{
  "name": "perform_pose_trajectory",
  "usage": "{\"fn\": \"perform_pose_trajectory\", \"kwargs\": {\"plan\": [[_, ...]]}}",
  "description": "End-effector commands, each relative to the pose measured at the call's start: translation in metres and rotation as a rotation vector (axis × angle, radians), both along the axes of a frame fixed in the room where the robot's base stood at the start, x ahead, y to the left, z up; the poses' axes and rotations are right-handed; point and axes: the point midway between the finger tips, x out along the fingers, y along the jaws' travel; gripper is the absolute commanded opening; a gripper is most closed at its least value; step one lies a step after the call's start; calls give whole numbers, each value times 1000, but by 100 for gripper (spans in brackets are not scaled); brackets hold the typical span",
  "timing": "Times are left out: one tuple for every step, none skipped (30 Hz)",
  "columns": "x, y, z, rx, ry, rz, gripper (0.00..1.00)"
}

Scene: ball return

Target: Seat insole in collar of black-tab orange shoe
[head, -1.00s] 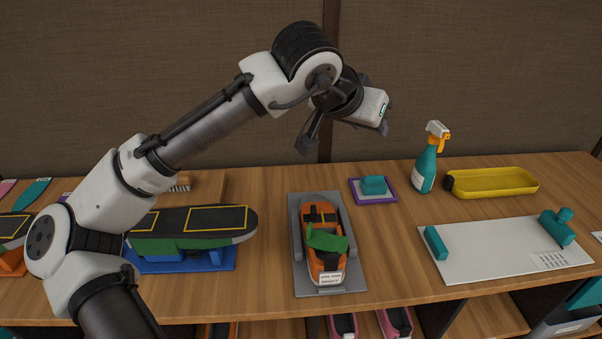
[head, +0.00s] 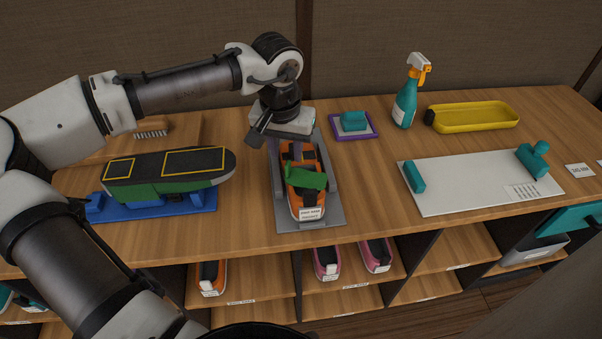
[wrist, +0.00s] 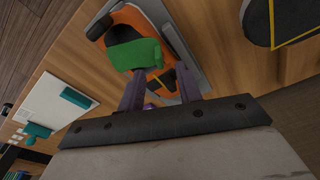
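An orange shoe (head: 308,204) with a black strap and a white label on its near end sits in a grey holder (head: 330,217) on the bench. A green insole (head: 304,177) lies across the shoe's opening, its near edge angled; in the wrist view the insole (wrist: 136,55) covers part of the orange upper and the dark collar (wrist: 122,33). I cannot tell how deep any of it sits in the collar. My gripper (head: 291,166) is over the far half of the shoe, pointing down.
A sole on a blue stand (head: 160,204) is left of the holder. A purple-framed pad (head: 368,133), spray bottle (head: 405,103), yellow tray (head: 475,117) and white board (head: 470,190) are to the right. Other shoes, including a pink one (head: 327,265), stand on shelves below.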

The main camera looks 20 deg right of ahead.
Motion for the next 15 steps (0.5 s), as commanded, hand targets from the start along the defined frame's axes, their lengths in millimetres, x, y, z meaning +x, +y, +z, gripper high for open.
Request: {"fn": "perform_pose_trajectory", "kwargs": {"plan": [[0, 0, -2, 1, 1, -1, 35], [0, 0, -4, 1, 0, -1, 35], [0, 0, -6, 2, 1, -1, 35], [0, -1, -8, 1, 0, -1, 35], [0, -1, -11, 3, 2, -1, 35], [1, -1, -16, 2, 1, -2, 35], [1, -1, -20, 4, 1, -2, 35], [1, -2, -24, 3, 0, -2, 35], [2, -2, -29, 4, 0, -2, 35], [2, -2, -34, 3, 0, -2, 35], [2, -3, -38, 2, 1, -2, 35], [3, -3, -43, 1, 1, -2, 35], [3, -4, -46, 2, 0, -2, 35], [4, -4, -49, 0, 0, -1, 35], [4, -4, -51, 0, 0, -1, 35]]}}
